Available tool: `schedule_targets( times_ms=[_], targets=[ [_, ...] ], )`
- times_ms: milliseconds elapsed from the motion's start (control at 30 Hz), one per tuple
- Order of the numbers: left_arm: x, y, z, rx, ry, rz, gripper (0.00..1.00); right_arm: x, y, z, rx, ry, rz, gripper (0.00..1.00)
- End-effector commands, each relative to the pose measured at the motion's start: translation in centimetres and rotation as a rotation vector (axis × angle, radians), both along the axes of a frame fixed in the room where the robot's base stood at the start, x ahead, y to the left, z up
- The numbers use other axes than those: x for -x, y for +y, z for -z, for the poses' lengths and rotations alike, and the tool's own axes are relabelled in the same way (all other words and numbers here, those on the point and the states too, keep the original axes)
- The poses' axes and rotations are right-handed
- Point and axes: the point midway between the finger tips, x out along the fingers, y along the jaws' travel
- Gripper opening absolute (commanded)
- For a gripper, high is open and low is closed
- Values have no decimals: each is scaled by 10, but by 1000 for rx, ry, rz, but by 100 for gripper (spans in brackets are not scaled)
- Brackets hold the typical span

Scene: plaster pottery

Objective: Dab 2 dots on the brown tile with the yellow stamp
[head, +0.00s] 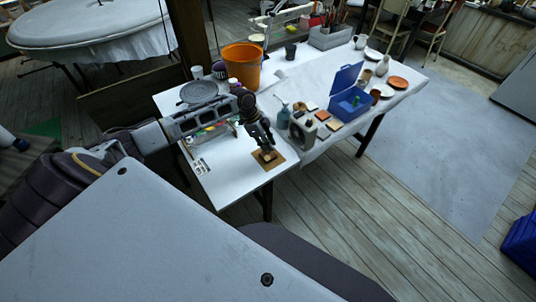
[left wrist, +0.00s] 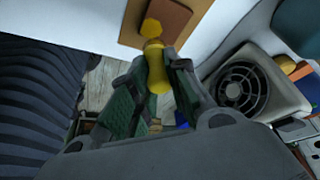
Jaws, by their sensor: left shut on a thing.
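The brown tile (head: 275,163) lies on a lighter tan board near the front edge of the white table. In the left wrist view the tile (left wrist: 175,16) is at the top. My left gripper (head: 264,147) is directly over the tile, pointing down. In the left wrist view my left gripper (left wrist: 158,78) is shut on the yellow stamp (left wrist: 157,65), whose end points toward the tile. A bright yellow angular patch (left wrist: 151,27) shows against the tile just beyond the stamp. I cannot tell whether the stamp touches the tile. My right gripper is not in view.
A grey fan-like box (head: 302,128) and a blue-green bottle (head: 283,117) stand close to the right of the gripper. An open blue box (head: 348,103) is farther right. An orange bucket (head: 242,64) stands behind. The table front edge is close to the board.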

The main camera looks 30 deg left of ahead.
Motion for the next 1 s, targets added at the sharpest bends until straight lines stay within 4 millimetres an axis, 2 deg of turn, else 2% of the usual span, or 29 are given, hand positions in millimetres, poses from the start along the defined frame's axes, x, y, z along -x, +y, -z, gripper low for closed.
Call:
schedule_targets(
  times_ms=[300, 700, 1000],
  targets=[
    [1, 0, 0, 0, 0, 0, 0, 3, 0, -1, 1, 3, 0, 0],
    [12, -3, 2, 0, 1, 1, 0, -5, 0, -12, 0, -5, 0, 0],
    [19, -6, 5, 0, 0, 3, 0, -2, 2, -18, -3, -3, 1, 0]
  ],
)
